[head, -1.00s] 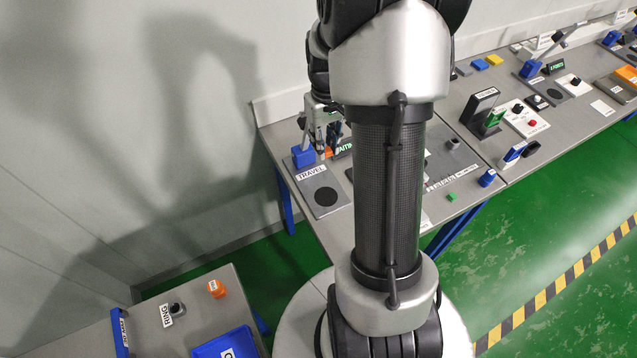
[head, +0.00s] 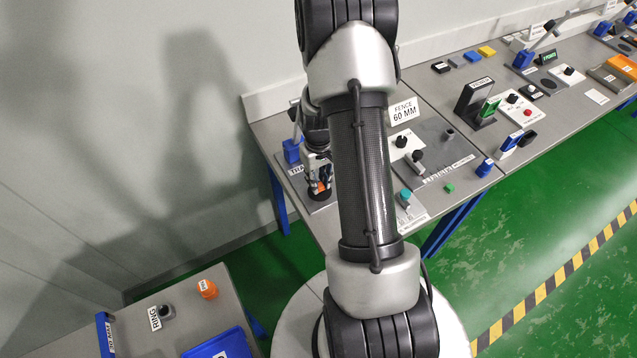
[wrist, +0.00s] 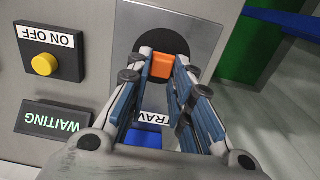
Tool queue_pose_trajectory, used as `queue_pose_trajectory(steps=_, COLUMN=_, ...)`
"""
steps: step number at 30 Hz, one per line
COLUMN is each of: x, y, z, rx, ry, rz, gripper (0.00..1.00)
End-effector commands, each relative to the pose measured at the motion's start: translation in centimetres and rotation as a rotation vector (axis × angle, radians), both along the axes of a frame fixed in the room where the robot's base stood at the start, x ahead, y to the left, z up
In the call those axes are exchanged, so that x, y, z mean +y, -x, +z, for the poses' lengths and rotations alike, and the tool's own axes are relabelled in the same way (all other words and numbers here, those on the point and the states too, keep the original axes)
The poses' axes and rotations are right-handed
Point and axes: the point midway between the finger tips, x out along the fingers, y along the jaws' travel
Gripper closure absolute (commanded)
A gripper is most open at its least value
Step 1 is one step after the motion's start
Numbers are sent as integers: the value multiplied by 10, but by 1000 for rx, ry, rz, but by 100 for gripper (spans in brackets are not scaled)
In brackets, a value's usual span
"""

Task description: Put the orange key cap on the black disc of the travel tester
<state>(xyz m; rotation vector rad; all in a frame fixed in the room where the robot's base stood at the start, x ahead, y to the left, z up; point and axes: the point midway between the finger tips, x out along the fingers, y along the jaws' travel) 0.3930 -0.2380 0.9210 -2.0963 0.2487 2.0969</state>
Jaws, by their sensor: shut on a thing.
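My gripper (wrist: 163,64) is shut on the orange key cap (wrist: 162,67), whose sides lie between the two fingertips. In the wrist view the cap is in front of the black disc (wrist: 160,30) and overlaps its lower part. The travel tester's grey plate (wrist: 205,33) lies around the disc, with its label partly hidden by my fingers. In the head view my gripper (head: 317,178) and the cap (head: 319,187) are over the disc end of the tester. I cannot tell whether the cap touches the disc.
The tester's blue block (head: 291,151) stands behind the gripper. A WAITING display (wrist: 55,121) and a plate with a yellow button (wrist: 44,64) sit beside the tester. A side table with an orange part (head: 207,288) and blue tray (head: 222,343) is at lower left.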

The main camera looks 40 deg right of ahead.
Motion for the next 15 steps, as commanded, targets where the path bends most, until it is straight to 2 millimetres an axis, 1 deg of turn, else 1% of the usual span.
queue_pose_trajectory(steps=1, x=0, y=0, z=-10, rx=2, ry=-1, rz=0, gripper=88)
queue_pose_trajectory(steps=3, x=0, y=0, z=-14, rx=0, ry=0, rz=0, gripper=88)
queue_pose_trajectory(steps=10, x=0, y=0, z=-13, rx=-1, ry=0, rz=0, gripper=88)
queue_pose_trajectory(steps=14, x=0, y=0, z=-18, rx=-1, ry=0, rz=0, gripper=88)
queue_pose_trajectory(steps=15, x=0, y=0, z=-16, rx=-1, ry=0, rz=0, gripper=77)
